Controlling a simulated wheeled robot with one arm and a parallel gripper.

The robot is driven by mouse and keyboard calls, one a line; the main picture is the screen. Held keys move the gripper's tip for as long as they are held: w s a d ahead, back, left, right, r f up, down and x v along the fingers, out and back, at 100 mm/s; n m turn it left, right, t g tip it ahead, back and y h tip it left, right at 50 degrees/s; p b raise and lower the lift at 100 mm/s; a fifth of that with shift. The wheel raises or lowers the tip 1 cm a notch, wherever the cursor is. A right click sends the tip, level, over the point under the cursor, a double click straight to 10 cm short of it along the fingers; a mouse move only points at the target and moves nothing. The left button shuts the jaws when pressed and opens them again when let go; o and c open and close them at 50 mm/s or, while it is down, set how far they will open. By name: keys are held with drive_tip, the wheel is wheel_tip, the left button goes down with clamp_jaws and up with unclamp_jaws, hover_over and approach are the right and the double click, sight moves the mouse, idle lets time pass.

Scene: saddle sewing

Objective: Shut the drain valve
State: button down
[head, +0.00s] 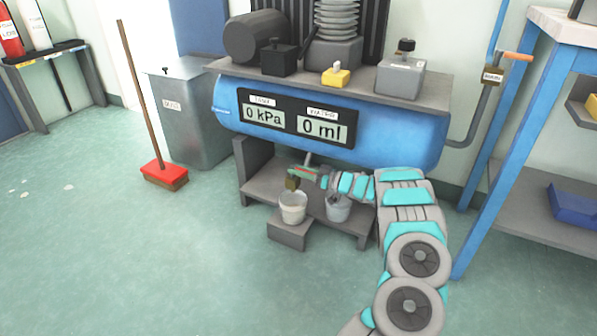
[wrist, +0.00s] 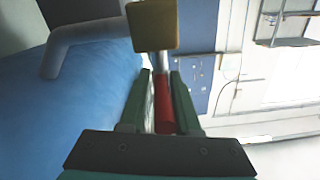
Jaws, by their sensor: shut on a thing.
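The drain valve shows in the wrist view as a brass-coloured block (wrist: 153,26) with a red handle (wrist: 163,105). In the head view its small brass body (head: 292,183) is under the blue tank (head: 400,140), above a white bucket (head: 293,210). My gripper (head: 303,172) reaches in from the right below the tank. In the wrist view its green fingers (wrist: 161,88) are on both sides of the red handle, shut on it. The display on the tank reads 0 kPa and 0 ml.
The white bucket stands on a grey block (head: 290,236); a second bucket (head: 338,209) sits on the lower shelf to its right. A broom (head: 165,175) and a grey bin (head: 190,120) stand left. A blue-legged rack (head: 500,150) is right.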

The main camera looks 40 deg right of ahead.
drive_tip(key=c, duration=0.8)
unclamp_jaws()
drive_tip(key=v, duration=0.6)
drive_tip(key=shift+s+d+p, duration=0.2)
drive_tip(key=shift+s+p, duration=0.05)
drive_tip(key=shift+p, duration=0.05)
drive_tip(key=shift+s+d, duration=0.15)
drive_tip(key=shift+s, duration=0.4)
